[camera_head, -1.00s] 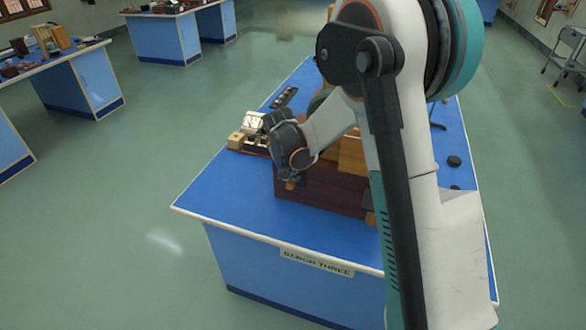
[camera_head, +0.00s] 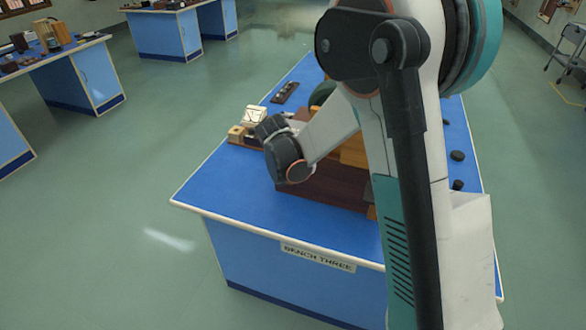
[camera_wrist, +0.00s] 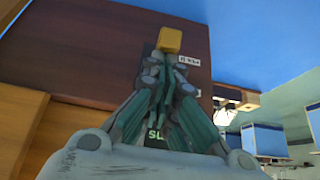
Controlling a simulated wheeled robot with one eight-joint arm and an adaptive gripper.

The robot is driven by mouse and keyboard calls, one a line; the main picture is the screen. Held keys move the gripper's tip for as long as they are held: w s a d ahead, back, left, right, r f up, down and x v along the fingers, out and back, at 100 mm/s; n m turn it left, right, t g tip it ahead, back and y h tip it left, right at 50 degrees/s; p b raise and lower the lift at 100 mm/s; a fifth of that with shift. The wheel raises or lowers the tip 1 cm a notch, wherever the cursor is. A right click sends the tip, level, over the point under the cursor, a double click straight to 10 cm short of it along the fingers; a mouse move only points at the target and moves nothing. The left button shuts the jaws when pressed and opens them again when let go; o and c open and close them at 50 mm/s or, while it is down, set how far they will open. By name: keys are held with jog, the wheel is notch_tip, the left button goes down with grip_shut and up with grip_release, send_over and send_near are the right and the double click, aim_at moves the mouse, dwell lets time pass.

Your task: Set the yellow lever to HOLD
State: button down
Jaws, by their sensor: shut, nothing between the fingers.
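The yellow lever (camera_wrist: 170,40) shows as a yellow block on the dark brown wooden panel (camera_wrist: 100,50) in the wrist view. My gripper (camera_wrist: 163,64) is shut and empty, its fingertips just below the block in that picture; I cannot tell if they touch it. Small labels lie beside and behind the fingers: a white one (camera_wrist: 189,61) too small to read and a dark one starting "SL" (camera_wrist: 155,135). In the head view my gripper (camera_head: 284,158) is at the front of the dark wooden case (camera_head: 335,187), and the lever is hidden there.
The case stands on the blue bench top (camera_head: 235,190) marked BENCH THREE (camera_head: 318,257). A wooden device with a white part (camera_head: 254,115) is left of my gripper. A dark strip (camera_head: 285,93) lies behind. The front left of the bench is clear.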

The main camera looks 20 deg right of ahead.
aim_at(290, 182)
jog(key=f+t+b, duration=0.1)
jog(key=b, duration=0.1)
jog(key=s+a+f+t+h+b, duration=0.1)
jog(key=f+t+h+b, duration=0.1)
jog(key=b, duration=0.1)
jog(key=shift+s+a+f+b, duration=0.1)
jog(key=shift+s+a+b, duration=0.1)
jog(key=shift+s+b, duration=0.15)
jog(key=shift+s+f+b, duration=0.15)
jog(key=shift+f+b, duration=0.25)
jog(key=shift+b, duration=0.3)
jog(key=shift+r, duration=0.3)
jog(key=shift+r+p, duration=0.7)
